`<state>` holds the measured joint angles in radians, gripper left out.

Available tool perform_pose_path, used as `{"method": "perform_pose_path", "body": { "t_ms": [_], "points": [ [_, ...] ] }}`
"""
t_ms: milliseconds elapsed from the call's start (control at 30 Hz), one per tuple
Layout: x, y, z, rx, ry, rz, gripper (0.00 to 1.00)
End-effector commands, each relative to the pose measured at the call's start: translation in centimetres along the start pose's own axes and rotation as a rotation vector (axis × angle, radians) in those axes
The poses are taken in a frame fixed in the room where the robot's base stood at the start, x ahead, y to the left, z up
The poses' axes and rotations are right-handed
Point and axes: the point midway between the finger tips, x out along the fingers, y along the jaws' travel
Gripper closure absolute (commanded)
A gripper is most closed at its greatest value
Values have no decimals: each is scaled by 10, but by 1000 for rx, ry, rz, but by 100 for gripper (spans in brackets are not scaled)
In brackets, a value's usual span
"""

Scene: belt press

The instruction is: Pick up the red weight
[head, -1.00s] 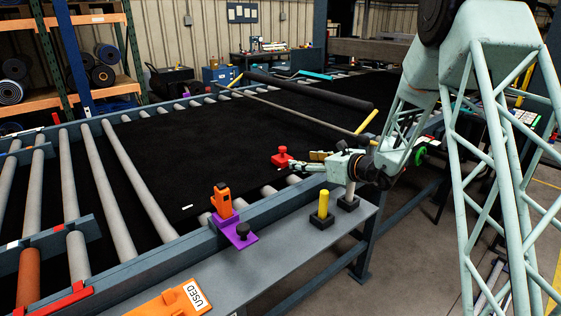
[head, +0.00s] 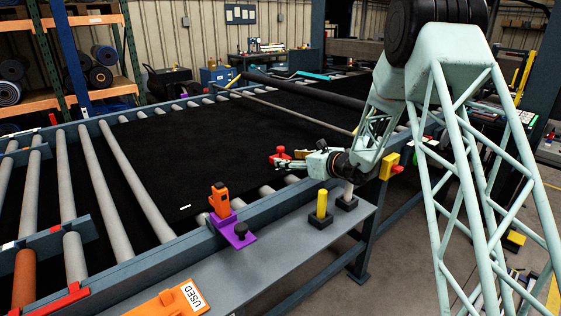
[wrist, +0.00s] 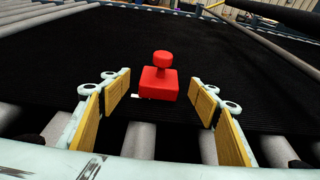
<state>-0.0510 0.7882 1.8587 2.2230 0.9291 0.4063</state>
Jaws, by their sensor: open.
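The red weight (head: 280,156) is a square block with a round knob on top. It stands upright on the black belt (head: 120,160), near the belt's front edge. In the wrist view the red weight (wrist: 159,82) is centred ahead of my gripper (wrist: 160,98), beyond the fingertips or just at them. My gripper (head: 290,165) is open, with yellow pads on its two fingers and nothing between them that it touches. In the head view the fingers reach in from the right, close to the weight and partly in front of it.
A grey shelf along the frame's front holds a yellow weight (head: 321,204) on a dark base. An orange tool (head: 220,200) stands on a purple bracket (head: 236,229). An orange "USED" tray (head: 172,303) lies in front. Grey rollers (head: 127,185) cross at left.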

Motion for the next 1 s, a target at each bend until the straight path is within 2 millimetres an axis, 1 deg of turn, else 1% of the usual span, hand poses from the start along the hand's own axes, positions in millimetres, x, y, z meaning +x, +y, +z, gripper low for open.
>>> {"method": "perform_pose_path", "body": {
  "t_ms": [133, 500, 633, 767, 1000],
  "points": [
    [7, 0, 0, 0, -1, 0, 44],
    [8, 0, 1, 0, 0, 0, 44],
    [12, 0, 0, 0, -1, 0, 44],
    [22, 1, 0, -1, 0, 0, 44],
    [47, 0, 0, -1, -1, 0, 44]
  ]
}}
